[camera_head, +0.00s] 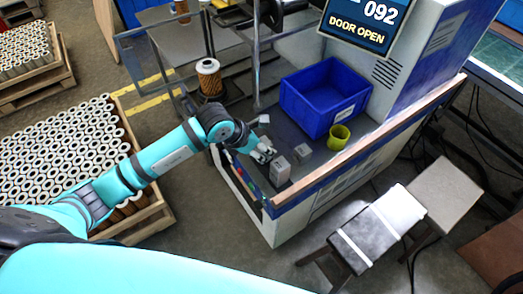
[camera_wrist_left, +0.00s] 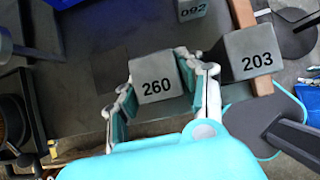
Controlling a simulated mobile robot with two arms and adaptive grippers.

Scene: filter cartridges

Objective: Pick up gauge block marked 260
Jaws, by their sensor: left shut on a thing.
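The grey gauge block marked 260 (camera_wrist_left: 157,86) is between the two fingers of my left gripper (camera_wrist_left: 160,88) in the left wrist view, its number upright and facing the camera. The fingers are shut on its left and right sides. In the head view my left gripper (camera_head: 263,154) is low over the machine's bench, and it mostly hides the block there. I cannot tell whether the block touches the surface. A block marked 203 (camera_wrist_left: 250,54) stands close to the right finger. A block marked 092 (camera_wrist_left: 192,9) is farther off. My right gripper is not in view.
A blue bin (camera_head: 309,108) and a yellow-green cup (camera_head: 339,137) stand on the bench beyond the blocks. A wooden-topped rail (camera_head: 370,138) borders the bench. A screen (camera_head: 366,20) reads 092 and DOOR OPEN. A pallet of cartridges (camera_head: 62,150) lies at left.

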